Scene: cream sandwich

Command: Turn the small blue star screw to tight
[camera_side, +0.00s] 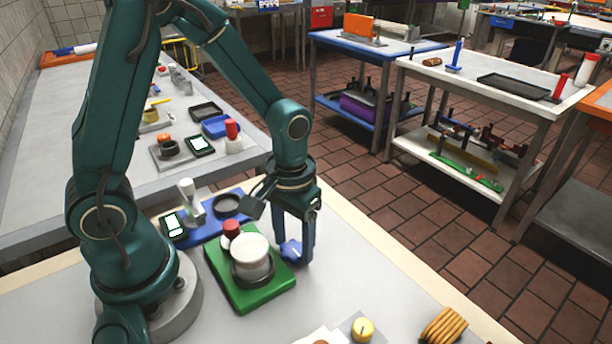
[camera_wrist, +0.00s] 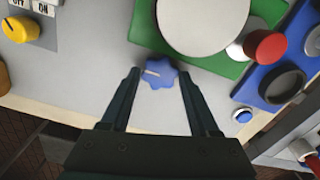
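The small blue star screw (camera_wrist: 158,72) sits on the grey table at the edge of the green base. A short white mark on its top points left in the wrist view. In the side view, the blue star screw (camera_side: 290,249) is partly hidden by a finger. My gripper (camera_wrist: 159,76) points down with its fingers open, one on each side of the star, with a small gap showing on both sides. In the side view my gripper (camera_side: 294,256) is low over the table at the screw; I cannot tell the exact height.
A green base (camera_side: 262,300) bears a white round-topped cylinder (camera_side: 250,250) and a red knob (camera_side: 231,229) close by. A blue plate (camera_side: 205,232) lies behind. A yellow knob (camera_wrist: 20,28) with an OFF/ON label and stacked biscuits (camera_side: 443,326) stand nearer the front.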

